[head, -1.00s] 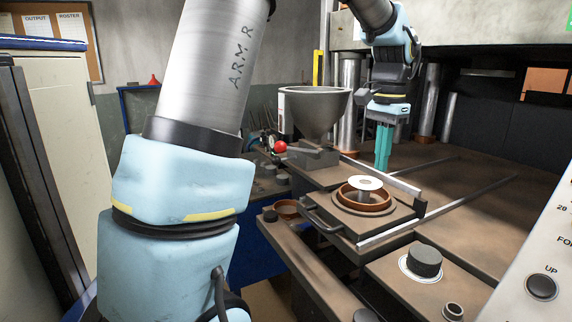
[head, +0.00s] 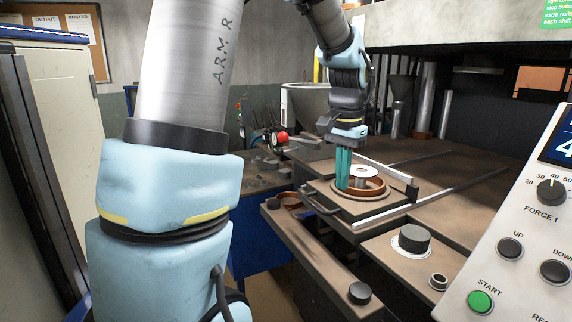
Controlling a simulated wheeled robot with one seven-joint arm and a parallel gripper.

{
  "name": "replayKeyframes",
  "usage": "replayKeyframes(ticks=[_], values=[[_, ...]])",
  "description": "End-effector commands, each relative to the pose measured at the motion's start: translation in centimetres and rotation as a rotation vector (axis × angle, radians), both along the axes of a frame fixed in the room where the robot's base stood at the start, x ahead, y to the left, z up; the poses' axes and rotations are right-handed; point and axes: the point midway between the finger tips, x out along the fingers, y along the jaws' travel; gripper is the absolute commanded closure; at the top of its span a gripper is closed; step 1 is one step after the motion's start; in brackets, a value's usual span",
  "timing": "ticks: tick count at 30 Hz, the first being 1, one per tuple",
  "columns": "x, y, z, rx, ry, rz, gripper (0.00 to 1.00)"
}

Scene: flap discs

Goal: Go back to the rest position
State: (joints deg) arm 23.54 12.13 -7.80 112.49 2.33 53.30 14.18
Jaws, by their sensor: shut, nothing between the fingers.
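My gripper (head: 343,170) has teal fingers and points down. Its fingers are shut with nothing between them. In the head view it is in front of the left part of a brown ring (head: 373,190) on a square plate (head: 341,208) with a handle. A white disc (head: 364,173) with a centre hole stands above the ring and is partly hidden by the fingers. I cannot tell whether the fingers touch the ring or are in front of it.
A grey hopper (head: 310,102) stands behind my gripper, partly hidden by it. A dark cylinder (head: 414,238) sits on a white disc in front. A control panel (head: 527,245) fills the right edge. A red ball knob (head: 282,137) is left of the plate. The table right of the rails is clear.

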Motion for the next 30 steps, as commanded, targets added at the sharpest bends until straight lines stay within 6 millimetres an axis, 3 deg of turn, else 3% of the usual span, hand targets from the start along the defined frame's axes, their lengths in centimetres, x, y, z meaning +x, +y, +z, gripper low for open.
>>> replayKeyframes(ticks=[5,12,15,19,28,30], values=[[-1.0,6.2,-3.8,-0.013,-0.019,0.195,1.00],[-5.8,16.0,-9.9,-0.047,-0.063,0.559,1.00],[-7.6,18.1,-11.3,-0.057,-0.077,0.657,1.00],[-8.6,19.2,-12.0,-0.063,-0.087,0.713,1.00],[-8.7,19.2,-12.0,-0.063,-0.087,0.716,1.00],[-8.7,19.2,-12.0,-0.063,-0.087,0.715,0.92]])
